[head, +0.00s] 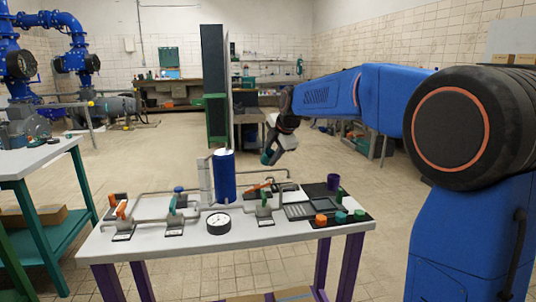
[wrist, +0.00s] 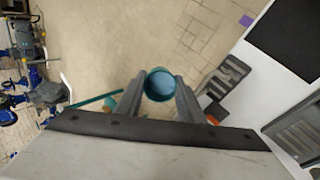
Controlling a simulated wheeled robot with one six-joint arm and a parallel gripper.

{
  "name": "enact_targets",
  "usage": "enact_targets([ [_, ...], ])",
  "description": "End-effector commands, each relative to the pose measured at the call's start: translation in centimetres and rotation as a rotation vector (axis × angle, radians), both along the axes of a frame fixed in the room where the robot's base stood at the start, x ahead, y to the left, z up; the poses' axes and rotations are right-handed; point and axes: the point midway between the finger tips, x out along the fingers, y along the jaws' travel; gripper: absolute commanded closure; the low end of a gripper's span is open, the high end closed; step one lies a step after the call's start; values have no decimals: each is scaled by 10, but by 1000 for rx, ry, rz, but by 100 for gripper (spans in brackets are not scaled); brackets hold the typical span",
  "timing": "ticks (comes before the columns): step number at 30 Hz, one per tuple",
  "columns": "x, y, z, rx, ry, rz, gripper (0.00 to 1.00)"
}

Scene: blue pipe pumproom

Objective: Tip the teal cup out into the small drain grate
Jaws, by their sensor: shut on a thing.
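My gripper (head: 273,150) is shut on the teal cup (head: 267,157) and holds it in the air above and behind the table's back edge. In the wrist view the cup (wrist: 160,85) sits between the two fingers (wrist: 160,100), with its open mouth and pale blue inside showing. The cup looks tilted in the head view; I cannot tell what is in it. A grey slotted grate (head: 308,210) lies on the right part of the table. A dark slotted piece (wrist: 222,76) near the table edge in the wrist view may be the small grate; I cannot tell.
Orange and green pieces stand at the front right. A tall dark green panel (head: 213,85) rises behind. Open floor lies beyond.

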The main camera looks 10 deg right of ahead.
Motion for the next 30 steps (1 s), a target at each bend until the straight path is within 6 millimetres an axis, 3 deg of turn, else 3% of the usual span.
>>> enact_targets([
  [12,-18,-11,-2,85,-146,-6,88],
  [30,-20,-11,-7,192,-325,-3,88],
])
